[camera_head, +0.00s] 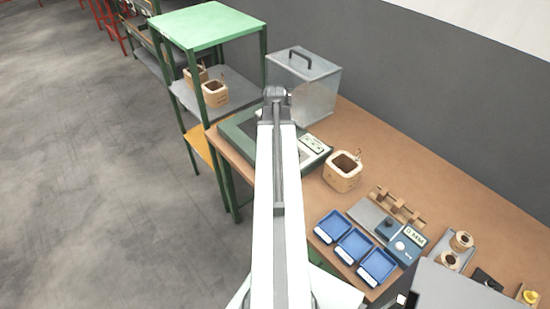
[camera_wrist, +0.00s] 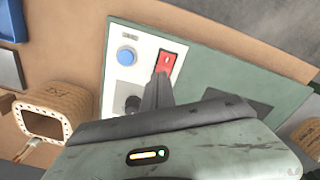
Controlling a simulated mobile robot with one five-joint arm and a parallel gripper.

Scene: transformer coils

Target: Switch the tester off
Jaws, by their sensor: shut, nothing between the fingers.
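The tester (camera_head: 238,128) is a green, flat-topped unit on the bench, partly hidden behind my arm in the head view. Its white control panel (camera_head: 314,147) shows to the right of the arm. In the wrist view the panel (camera_wrist: 122,72) carries a blue round button (camera_wrist: 126,56), a dark knob (camera_wrist: 132,104) and a red switch (camera_wrist: 166,62). My gripper (camera_wrist: 160,80) is shut and empty, its fingertips at the lower end of the red switch. I cannot tell whether they touch it. The fingers are hidden in the head view.
A clear box with a black handle (camera_head: 318,82) stands behind the tester. A wooden-coloured coil (camera_head: 342,172) stands close to its right. Blue trays (camera_head: 352,244) and a small meter (camera_head: 405,246) are farther right. A green-topped rack (camera_head: 205,24) stands at the left.

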